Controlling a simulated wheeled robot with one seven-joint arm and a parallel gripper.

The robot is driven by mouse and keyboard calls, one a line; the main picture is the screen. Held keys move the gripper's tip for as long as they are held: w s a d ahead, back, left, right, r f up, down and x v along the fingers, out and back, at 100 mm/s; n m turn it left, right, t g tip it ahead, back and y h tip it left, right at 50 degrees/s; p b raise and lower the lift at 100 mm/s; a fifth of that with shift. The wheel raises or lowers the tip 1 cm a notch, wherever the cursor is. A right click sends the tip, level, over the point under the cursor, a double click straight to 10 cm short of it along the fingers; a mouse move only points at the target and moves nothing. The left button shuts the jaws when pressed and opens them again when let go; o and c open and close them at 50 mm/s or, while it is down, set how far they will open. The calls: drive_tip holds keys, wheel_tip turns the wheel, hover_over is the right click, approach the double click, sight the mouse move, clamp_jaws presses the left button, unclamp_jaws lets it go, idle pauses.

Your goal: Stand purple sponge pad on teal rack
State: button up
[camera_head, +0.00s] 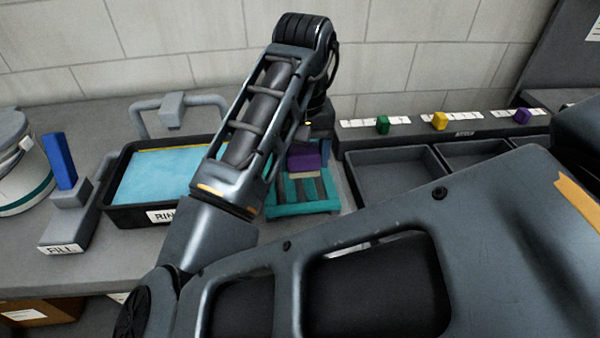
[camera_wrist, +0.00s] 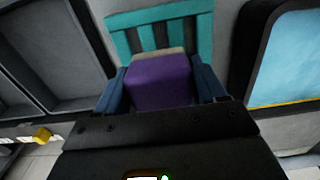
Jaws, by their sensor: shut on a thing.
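The purple sponge pad (camera_wrist: 158,82) is a block with a tan layer on its far side. My gripper (camera_wrist: 162,88) is shut on it, with one blue finger on each side in the wrist view. The teal rack (camera_wrist: 190,32) is a slatted frame just beyond the pad there. In the head view the pad (camera_head: 303,158) shows over the back of the rack (camera_head: 290,207). My arm hides part of the rack and the gripper there. I cannot tell whether the pad touches the rack.
Left of the rack stands a black tub of blue water (camera_head: 150,180) labelled RIN, partly covered by my arm. Farther left are a blue lever on a FILL box (camera_head: 62,235) and a white bucket (camera_head: 20,175). Grey trays (camera_head: 395,185) and coloured sliders (camera_head: 440,121) lie to the right.

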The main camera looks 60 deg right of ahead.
sight(300, 173)
drive_tip(key=shift+w+a+f, duration=0.2)
drive_tip(key=shift+w+f, duration=0.05)
drive_tip(key=shift+f, duration=1.9)
drive_tip(key=shift+f, duration=0.1)
drive_tip(key=shift+f, duration=0.1)
drive_tip(key=o, duration=0.9)
drive_tip(key=shift+o, duration=0.2)
